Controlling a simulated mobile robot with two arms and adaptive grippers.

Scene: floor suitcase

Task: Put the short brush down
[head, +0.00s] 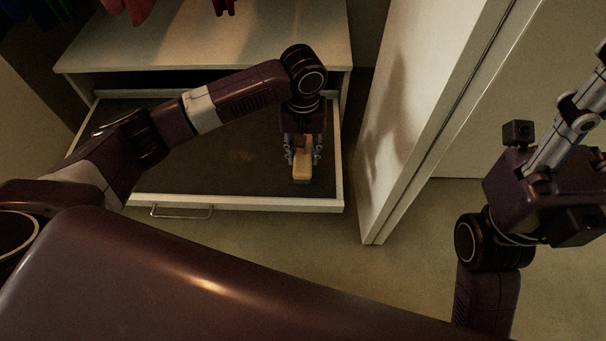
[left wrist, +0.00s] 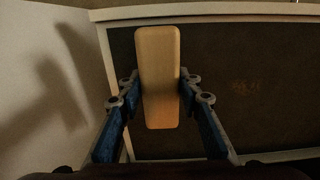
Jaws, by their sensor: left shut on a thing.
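The short brush is a tan, block-shaped piece (head: 302,163) in the head view, and it fills the middle of the left wrist view (left wrist: 158,75). My left gripper (head: 302,152) is shut on it, with one finger on each long side. The brush is over the right end of an open drawer (head: 230,201), close to its front wall. I cannot tell whether it touches the drawer's dark bottom. My right gripper is at the right edge of the head view, raised, with its fingertips not clearly shown.
The drawer's dark bottom (head: 210,160) looks bare. A white cabinet top (head: 215,40) is above and behind it. A white door panel (head: 420,100) stands just right of the drawer. Dark and red clothes (head: 135,8) hang at the top. Floor (head: 310,240) shows in front.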

